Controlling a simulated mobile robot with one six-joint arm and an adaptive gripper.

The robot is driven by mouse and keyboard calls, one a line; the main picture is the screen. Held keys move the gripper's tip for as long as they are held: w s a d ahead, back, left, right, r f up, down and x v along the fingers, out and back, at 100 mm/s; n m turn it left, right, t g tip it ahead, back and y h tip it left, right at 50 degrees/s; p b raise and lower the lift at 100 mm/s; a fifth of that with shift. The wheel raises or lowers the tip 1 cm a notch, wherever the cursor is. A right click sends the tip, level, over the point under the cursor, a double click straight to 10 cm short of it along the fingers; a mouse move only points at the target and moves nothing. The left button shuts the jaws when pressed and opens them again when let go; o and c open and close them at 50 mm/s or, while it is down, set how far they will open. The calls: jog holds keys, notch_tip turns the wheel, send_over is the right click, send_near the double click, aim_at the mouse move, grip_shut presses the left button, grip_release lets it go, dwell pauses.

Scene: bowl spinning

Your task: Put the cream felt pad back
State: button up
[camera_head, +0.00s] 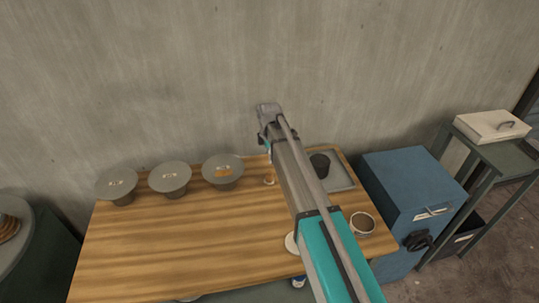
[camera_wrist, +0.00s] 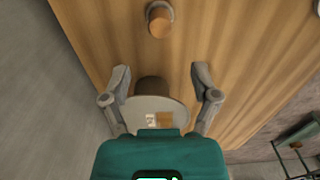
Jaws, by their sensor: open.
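My gripper (camera_wrist: 160,70) is open and empty in the wrist view, with its two fingers spread. Below it and between the fingers is a grey disc on a dark stem (camera_wrist: 155,106), with a white label and an orange-brown patch on top. No other cream pad shows clearly.
Grey discs on stems (camera_head: 116,184) (camera_head: 170,177) (camera_head: 222,171) stand along the table's back left. A small wooden cylinder (camera_wrist: 159,21) is beyond the fingers. A grey tray (camera_head: 343,181) with a dark cup, a brown-filled cup (camera_head: 362,223) and a blue cabinet (camera_head: 405,195) are right. The table's left front is clear.

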dwell(0.6)
jog(key=s+d+m, duration=2.1)
jog(key=s+d, duration=0.2)
jog(key=s, duration=0.3)
jog(key=shift+d, duration=0.1)
